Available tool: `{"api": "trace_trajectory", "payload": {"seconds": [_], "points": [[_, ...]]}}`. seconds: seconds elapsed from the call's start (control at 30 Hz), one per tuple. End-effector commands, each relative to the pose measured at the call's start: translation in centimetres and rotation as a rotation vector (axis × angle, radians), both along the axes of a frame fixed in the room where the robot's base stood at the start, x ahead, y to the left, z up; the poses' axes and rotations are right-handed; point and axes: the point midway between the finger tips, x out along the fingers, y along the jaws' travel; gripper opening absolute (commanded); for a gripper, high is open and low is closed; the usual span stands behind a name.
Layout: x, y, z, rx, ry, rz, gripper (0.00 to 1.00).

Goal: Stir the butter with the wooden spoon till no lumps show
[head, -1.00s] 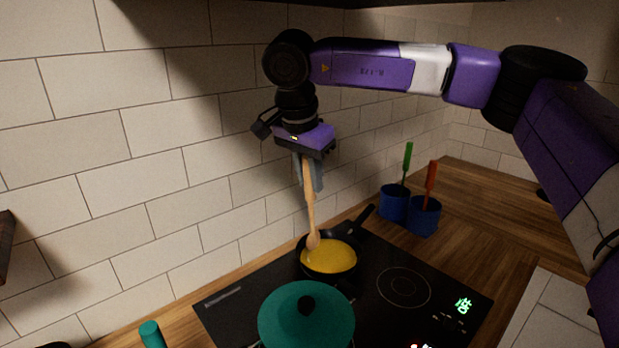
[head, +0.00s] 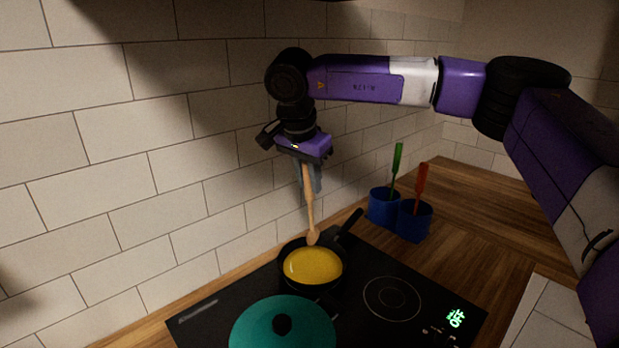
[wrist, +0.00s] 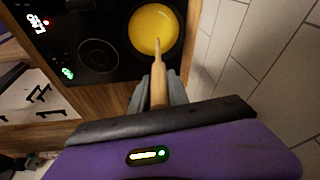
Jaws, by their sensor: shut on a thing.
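My gripper (head: 306,178) is shut on the handle of the wooden spoon (head: 309,208). It holds the spoon nearly upright, bowl end down, over the black pan (head: 283,279). The spoon's bowl shows at the pan's far rim; in the head view I cannot tell whether it touches. The yellow butter (head: 313,266) covers the pan's bottom and looks smooth, with no lumps that I can make out. In the wrist view the spoon (wrist: 158,85) points to the butter (wrist: 152,28), its tip overlapping the near part.
The pan sits on a black cooktop (head: 350,318) with lit green digits. A pot with a teal lid (head: 265,325) stands in front. Two blue holders (head: 414,222) with a green and a red utensil stand to the right. A tiled wall (head: 130,190) is close behind.

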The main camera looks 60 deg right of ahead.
Motion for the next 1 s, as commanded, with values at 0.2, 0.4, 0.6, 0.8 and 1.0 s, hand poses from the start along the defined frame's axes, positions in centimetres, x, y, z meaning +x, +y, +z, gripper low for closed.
{"api": "trace_trajectory", "payload": {"seconds": [0.2, 0.4, 0.6, 0.8, 1.0], "points": [[0.0, 0.0, -2.4, 0.002, 0.0, 0.0, 0.0], [0.0, 0.0, -4.2, 0.001, 0.0, 0.0, 0.0], [0.0, 0.0, -5.9, 0.0, 0.001, 0.0, 0.0], [0.0, 0.0, -6.9, 0.0, 0.0, -0.001, 0.0], [0.0, 0.0, -7.0, 0.0, 0.0, -0.001, 0.0]]}}
